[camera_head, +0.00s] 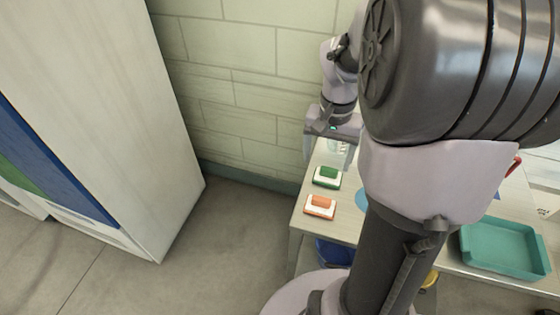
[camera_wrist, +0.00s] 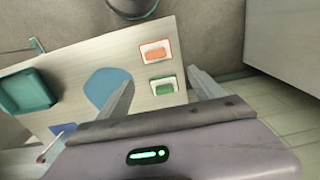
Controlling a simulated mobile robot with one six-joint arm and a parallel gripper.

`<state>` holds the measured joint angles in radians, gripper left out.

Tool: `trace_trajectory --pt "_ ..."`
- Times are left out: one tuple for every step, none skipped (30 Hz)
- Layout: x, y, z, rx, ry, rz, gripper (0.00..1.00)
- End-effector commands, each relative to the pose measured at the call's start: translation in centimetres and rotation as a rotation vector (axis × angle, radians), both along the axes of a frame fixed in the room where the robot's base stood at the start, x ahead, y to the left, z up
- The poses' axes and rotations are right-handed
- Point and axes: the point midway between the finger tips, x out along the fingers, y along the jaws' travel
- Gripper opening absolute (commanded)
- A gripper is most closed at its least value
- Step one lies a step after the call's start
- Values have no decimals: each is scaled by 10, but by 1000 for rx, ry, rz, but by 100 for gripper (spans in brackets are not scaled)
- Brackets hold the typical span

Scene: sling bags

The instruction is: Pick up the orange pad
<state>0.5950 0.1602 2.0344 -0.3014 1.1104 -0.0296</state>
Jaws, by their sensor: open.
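The orange pad (camera_head: 320,202) lies in a white holder near the table's left edge. In the wrist view the orange pad (camera_wrist: 157,51) lies ahead of the fingertips. A similar green pad (camera_head: 327,173) sits in its own white holder beside it, on the wall side; in the wrist view the green pad (camera_wrist: 162,87) lies between the spread fingers in the picture. My gripper (camera_head: 338,143) is over the table's far end near the wall, beyond both pads. In the wrist view my gripper (camera_wrist: 160,77) is open, with nothing held.
A teal tray (camera_head: 505,248) stands on the table (camera_head: 297,236) at the right. A blue bin (camera_head: 333,253) is under the table. A tall white cabinet (camera_head: 140,130) stands to the left, with bare floor between.

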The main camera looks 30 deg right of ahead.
Motion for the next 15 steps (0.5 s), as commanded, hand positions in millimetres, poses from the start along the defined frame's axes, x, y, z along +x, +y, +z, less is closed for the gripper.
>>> trace_trajectory --pt "-1 0 -18 2 3 0 76" --pt "-1 1 -28 2 3 0 76" --pt "-1 1 -42 2 4 2 76" --pt "-1 1 -52 2 3 2 76" --pt "-1 1 -61 2 3 1 76" --pt "-1 1 -73 2 3 1 76" --pt "-1 1 -82 2 3 2 76" --pt "-1 1 -89 2 3 2 76" --pt "-1 1 -97 2 1 2 76" --pt "-1 1 -103 2 1 2 76" --pt "-1 1 -107 1 1 1 76" --pt "-1 1 -111 1 1 1 76" --pt "-1 1 -113 1 1 1 76" --pt "-1 1 -115 0 0 1 76" --pt "-2 1 -117 1 -1 1 76"
